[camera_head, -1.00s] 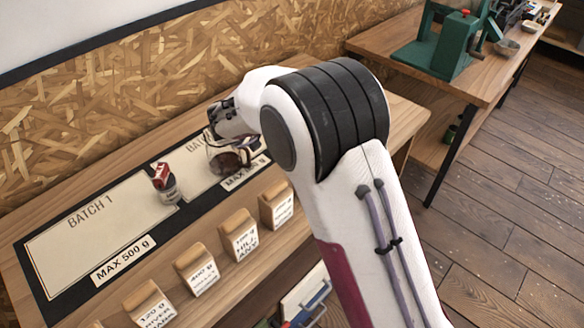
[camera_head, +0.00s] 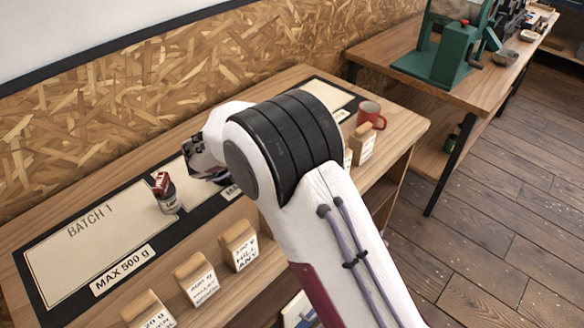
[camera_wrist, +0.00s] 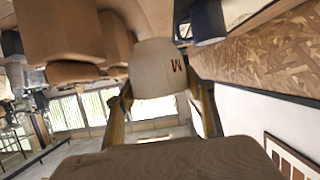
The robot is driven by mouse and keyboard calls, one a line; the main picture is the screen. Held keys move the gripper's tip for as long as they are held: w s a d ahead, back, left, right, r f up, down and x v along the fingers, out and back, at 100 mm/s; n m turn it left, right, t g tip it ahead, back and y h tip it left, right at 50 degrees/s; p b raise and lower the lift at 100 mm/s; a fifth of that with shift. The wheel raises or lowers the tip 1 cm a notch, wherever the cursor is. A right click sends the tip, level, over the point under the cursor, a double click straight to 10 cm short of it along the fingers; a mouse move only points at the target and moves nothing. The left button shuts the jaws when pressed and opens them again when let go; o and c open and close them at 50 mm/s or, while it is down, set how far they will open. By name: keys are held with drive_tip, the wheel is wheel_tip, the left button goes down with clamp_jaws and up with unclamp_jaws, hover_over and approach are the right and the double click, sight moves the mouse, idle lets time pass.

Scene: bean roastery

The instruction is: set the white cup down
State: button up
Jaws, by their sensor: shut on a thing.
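In the wrist view a pale cup (camera_wrist: 157,68), looking beige in this light and marked with a dark "M", sits between the two fingers of my gripper (camera_wrist: 160,95). The fingers reach along both sides of it and are shut on it. In the head view my gripper (camera_head: 203,168) hangs over the back part of the work table, just right of a small jar with a red top (camera_head: 167,193). The cup is not clear there. My own arm hides the surface behind and right of the gripper.
The dark-bordered mat has a pale "BATCH 1" panel (camera_head: 85,248), bare left of the jar. Wooden label blocks, one marked "HILL" (camera_head: 238,246), line the table front. A red mug (camera_head: 370,114) stands at the right end. A green machine (camera_head: 445,45) stands on another table.

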drive_tip(key=shift+f, duration=2.5)
drive_tip(key=shift+f, duration=0.1)
drive_tip(key=shift+f, duration=1.75)
drive_tip(key=shift+f, duration=0.2)
drive_tip(key=o, duration=1)
drive_tip(key=shift+r, duration=0.15)
drive_tip(key=shift+a+r, duration=0.1)
drive_tip(key=v, duration=1.1)
drive_tip(key=shift+s+a+r, duration=0.15)
drive_tip(key=shift+s+r, duration=0.05)
drive_tip(key=shift+s, duration=0.15)
